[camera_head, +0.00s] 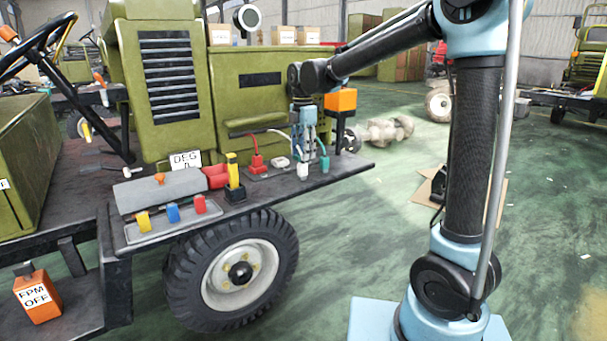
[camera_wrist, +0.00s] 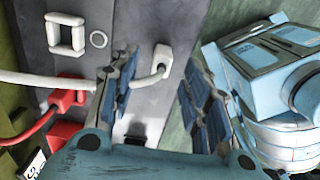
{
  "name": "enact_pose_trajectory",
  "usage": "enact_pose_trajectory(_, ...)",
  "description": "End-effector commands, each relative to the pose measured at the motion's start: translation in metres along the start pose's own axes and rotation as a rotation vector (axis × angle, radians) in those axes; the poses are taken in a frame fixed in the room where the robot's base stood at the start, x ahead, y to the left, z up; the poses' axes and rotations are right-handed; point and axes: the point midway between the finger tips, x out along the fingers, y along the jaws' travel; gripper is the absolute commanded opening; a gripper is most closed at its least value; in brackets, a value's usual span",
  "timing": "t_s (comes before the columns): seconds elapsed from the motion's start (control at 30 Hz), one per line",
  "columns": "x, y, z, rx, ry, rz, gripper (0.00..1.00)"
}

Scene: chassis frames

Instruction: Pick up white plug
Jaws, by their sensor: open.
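The white plug (camera_head: 302,171) stands on the dark flatbed of the green vehicle, near its edge. In the wrist view the white plug (camera_wrist: 160,60) has a white cable running left from it, passing behind my left finger. My gripper (camera_head: 304,147) points down just above the plug in the head view. In the wrist view my gripper (camera_wrist: 157,75) is open, with its blue-padded fingers apart and the plug showing in the gap between them, beyond the tips. No contact is visible. The exact height gap is hard to tell.
A red plug (camera_head: 257,163) with a red cable, a white square fitting (camera_head: 280,162) and a green plug (camera_head: 323,160) are close by. An orange box (camera_head: 341,100) stands behind to the right. A yellow upright piece (camera_head: 232,171) stands left. Open floor lies beyond the bed's edge.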

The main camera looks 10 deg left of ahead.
Motion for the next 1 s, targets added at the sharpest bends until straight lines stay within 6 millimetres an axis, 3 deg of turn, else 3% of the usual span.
enact_pose_trajectory(0.13,0.019,0.0,0.0,0.0,0.0,0.0,0.43)
enact_pose_trajectory(0.37,0.031,-0.001,0.001,0.001,0.0,0.0,0.43)
enact_pose_trajectory(0.7,0.072,-0.003,0.003,0.0,0.0,0.0,0.43)
enact_pose_trajectory(1.0,0.079,-0.003,0.003,0.001,0.0,0.0,0.43)
